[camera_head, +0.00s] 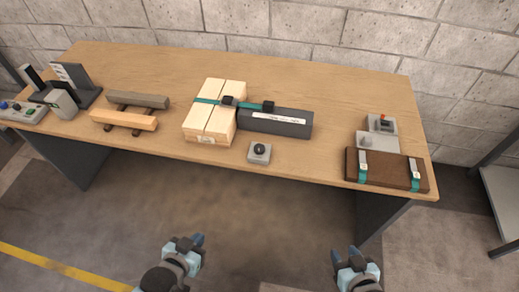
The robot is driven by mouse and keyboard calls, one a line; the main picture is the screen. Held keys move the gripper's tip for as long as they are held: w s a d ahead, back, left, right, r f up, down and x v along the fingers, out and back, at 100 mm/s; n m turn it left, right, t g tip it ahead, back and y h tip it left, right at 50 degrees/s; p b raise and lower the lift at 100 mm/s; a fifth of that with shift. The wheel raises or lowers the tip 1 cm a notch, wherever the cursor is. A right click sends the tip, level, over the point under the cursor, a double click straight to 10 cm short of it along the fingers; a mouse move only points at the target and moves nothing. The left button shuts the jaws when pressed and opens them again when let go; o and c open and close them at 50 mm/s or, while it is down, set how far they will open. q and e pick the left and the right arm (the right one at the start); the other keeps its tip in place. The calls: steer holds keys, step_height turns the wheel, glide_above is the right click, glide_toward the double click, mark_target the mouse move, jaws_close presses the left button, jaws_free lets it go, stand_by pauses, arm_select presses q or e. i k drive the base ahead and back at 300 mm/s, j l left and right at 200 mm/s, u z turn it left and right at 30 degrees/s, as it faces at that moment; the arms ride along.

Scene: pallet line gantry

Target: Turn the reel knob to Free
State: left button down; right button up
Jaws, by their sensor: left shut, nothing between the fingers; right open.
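A small grey box with a round dark knob (259,149) sits near the table's front edge, just right of the wrapped pale block. It may be the reel knob, but its markings are too small to read. My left gripper (197,241) is shut and empty, in front of the table and below the knob to the left. My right gripper (343,254) is open and empty, in front of the table towards the right.
The wooden table (320,80) holds a strapped pale block (210,120), a dark long box (275,122), wooden bars (124,120) and a brown strapped slab (386,169). Grey devices (62,102) stand far left. A shelf (503,190) is at right. The table's back strip is clear.

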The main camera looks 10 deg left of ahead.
mark_target(258, 148)
steer(key=k+j+z, duration=0.15)
steer(key=z, duration=0.25)
steer(key=k+j+z, duration=0.2)
steer(key=z, duration=0.2)
steer(key=k+j+z, duration=0.2)
steer(key=z, duration=0.2)
